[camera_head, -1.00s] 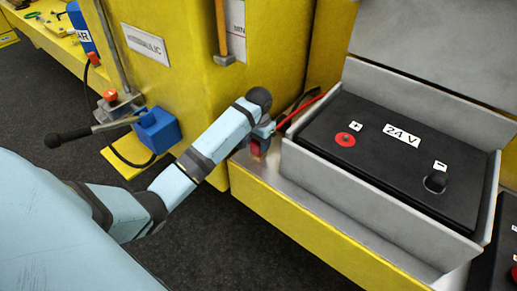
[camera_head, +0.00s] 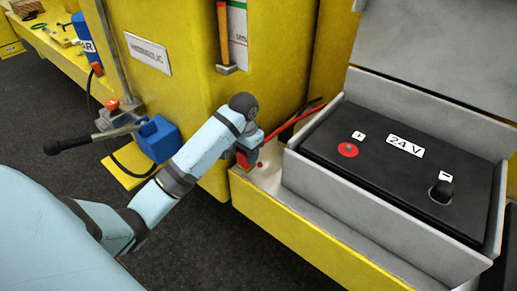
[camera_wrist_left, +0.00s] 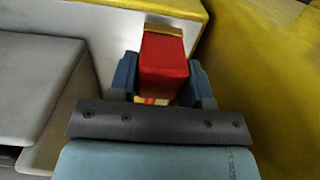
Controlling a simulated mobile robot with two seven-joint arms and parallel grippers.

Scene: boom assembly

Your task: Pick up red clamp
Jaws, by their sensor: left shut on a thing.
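The red clamp (camera_wrist_left: 162,68) is a red block between the two blue fingers of my left gripper (camera_wrist_left: 163,85) in the left wrist view. The gripper is shut on it. A red cable (camera_head: 297,122) runs from beside the gripper toward the back right. My arm hides part of the clamp. My right gripper is out of view.
A black 24 V battery (camera_head: 400,160) sits in a grey box (camera_head: 350,228) to the right. A lever (camera_head: 90,137) and blue block (camera_head: 158,138) are at left.

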